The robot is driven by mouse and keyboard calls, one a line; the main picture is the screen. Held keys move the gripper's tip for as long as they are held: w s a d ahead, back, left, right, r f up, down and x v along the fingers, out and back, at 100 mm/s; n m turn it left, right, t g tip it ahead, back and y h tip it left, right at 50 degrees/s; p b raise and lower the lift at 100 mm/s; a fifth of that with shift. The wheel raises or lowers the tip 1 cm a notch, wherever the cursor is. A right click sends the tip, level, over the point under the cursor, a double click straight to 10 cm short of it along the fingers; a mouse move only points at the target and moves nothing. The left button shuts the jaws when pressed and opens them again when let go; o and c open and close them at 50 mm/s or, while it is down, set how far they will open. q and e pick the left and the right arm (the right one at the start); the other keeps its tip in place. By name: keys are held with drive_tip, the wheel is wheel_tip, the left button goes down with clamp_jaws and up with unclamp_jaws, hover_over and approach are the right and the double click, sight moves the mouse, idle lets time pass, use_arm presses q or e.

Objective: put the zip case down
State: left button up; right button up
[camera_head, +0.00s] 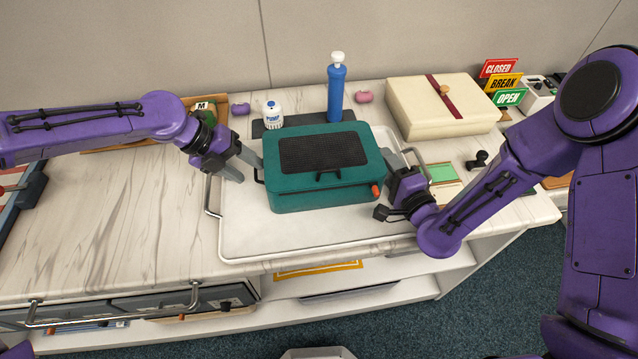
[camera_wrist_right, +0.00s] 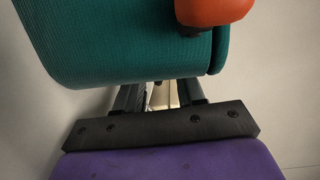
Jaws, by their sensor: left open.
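The zip case, a teal box with a dark mesh panel on its lid (camera_head: 318,188), sits level over a pale tray (camera_head: 290,238) and appears to rest on it. My right gripper (camera_head: 388,166) is at the case's right side. In the right wrist view the teal case (camera_wrist_right: 120,45) hides the ends of its fingers (camera_wrist_right: 160,95), so its grip is unclear.
Behind the case stand a blue pump bottle (camera_head: 336,95) and a white pill bottle (camera_head: 272,115). A cream box with a red ribbon (camera_head: 440,112) is at the back right. Stacked signs (camera_head: 502,82) stand beyond it. The marble counter (camera_head: 120,225) is clear at left.

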use_arm(q)
drive_tip(key=shift+d+r, duration=0.25)
drive_tip(key=shift+d, duration=0.1)
use_arm(e)
drive_tip(key=shift+s+a, duration=0.2)
drive_tip(key=shift+a, duration=0.3)
use_arm(q)
drive_tip(key=shift+r, duration=0.1)
use_arm(e)
drive_tip(key=shift+d, duration=0.15)
use_arm(q)
drive_tip(key=v, duration=0.7)
drive_tip(key=shift+a, duration=0.55)
use_arm(e)
drive_tip(key=o, duration=0.4)
drive_tip(key=shift+w+d, duration=0.1)
use_arm(q)
drive_tip(key=shift+r, duration=0.1)
use_arm(e)
drive_tip(key=shift+r, duration=0.1)
wheel_tip(320, 180, up, 10)
drive_tip(key=shift+f, duration=0.1)
drive_tip(key=shift+d, duration=0.1)
